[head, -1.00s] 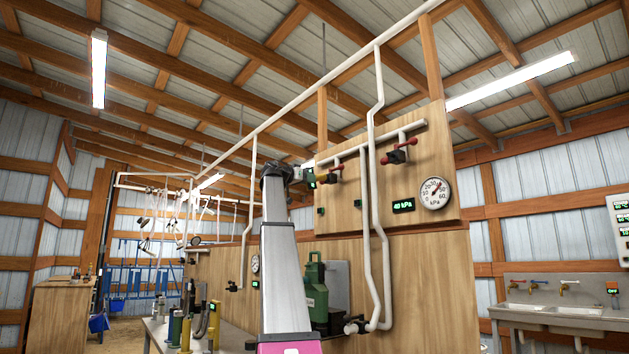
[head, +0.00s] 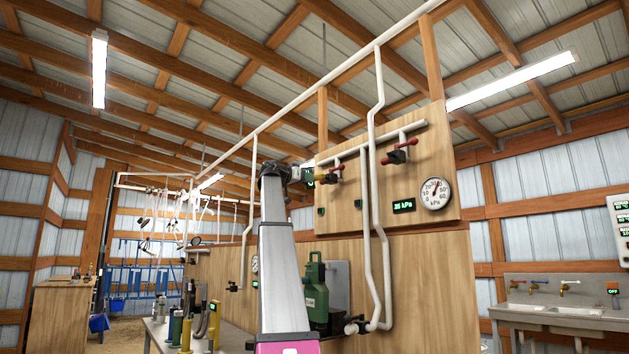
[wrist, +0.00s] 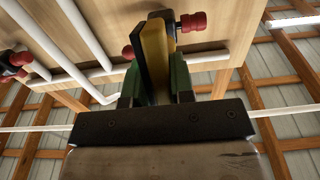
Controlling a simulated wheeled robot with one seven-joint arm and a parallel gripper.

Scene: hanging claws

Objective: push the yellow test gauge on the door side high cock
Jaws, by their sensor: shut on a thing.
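In the wrist view, the yellow test gauge (wrist: 154,55) is a yellow piece beside a dark plate, between the green-sided fingers of my gripper (wrist: 157,85). My gripper is shut on it. The gauge's far end overlaps the dark body of a red-handled cock (wrist: 190,22); I cannot tell how far it is on. In the head view, my gripper (head: 308,176) is raised at the left high cock (head: 332,171) on the wooden panel. The gauge is too small there to make out clearly. The right high cock (head: 400,153) stands apart from my gripper.
A round dial (head: 435,193) and a green display (head: 403,205) reading about 35 kPa are on the panel. A green machine (head: 315,290) stands below. Left of my gripper is open air.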

